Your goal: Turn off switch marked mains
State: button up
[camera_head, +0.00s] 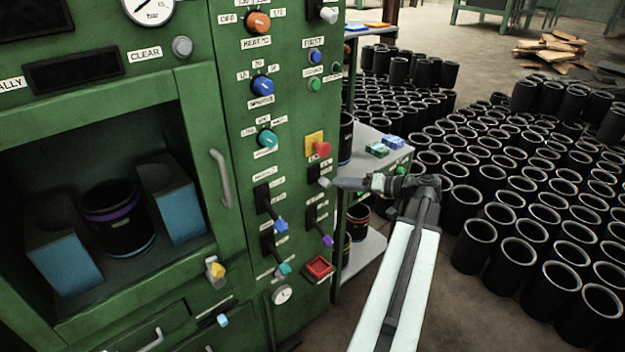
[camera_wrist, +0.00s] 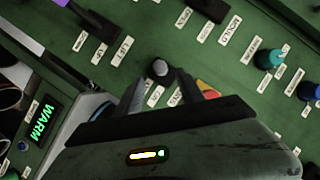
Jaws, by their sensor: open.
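A switch with a pale grey-tipped lever (camera_head: 324,182) sits on the green panel, just below a red mushroom button on a yellow plate. In the wrist view its round grey knob (camera_wrist: 160,68) lies ahead of and between my fingertips. My gripper (camera_head: 338,183) is at the panel's right side, close to this switch. In the wrist view my gripper (camera_wrist: 168,92) is open, with one finger on each side of the knob's line and nothing clearly held. Contact cannot be told. The small labels beside the switch are partly hidden by the fingers, and I cannot read the word mains.
The red mushroom button (camera_head: 322,149) is close above. Levers with blue (camera_head: 281,226) and purple (camera_head: 327,241) tips and a red square button (camera_head: 319,267) are below. A side shelf (camera_head: 372,140) stands behind my arm. Many black sleeves (camera_head: 500,215) cover the floor at right.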

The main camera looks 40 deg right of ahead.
aim_at(323, 185)
jog(key=b+x, duration=0.2)
jog(key=x, duration=0.6)
grip_shut()
jog(key=f+t+b, duration=0.1)
jog(key=b, duration=0.3)
jog(key=shift+f, duration=0.3)
jog(key=t+b, duration=0.1)
jog(key=b, duration=0.1)
jog(key=shift+n+y+b, duration=0.4)
jog(key=shift+r+t, duration=0.3)
jog(key=shift+t, duration=0.1)
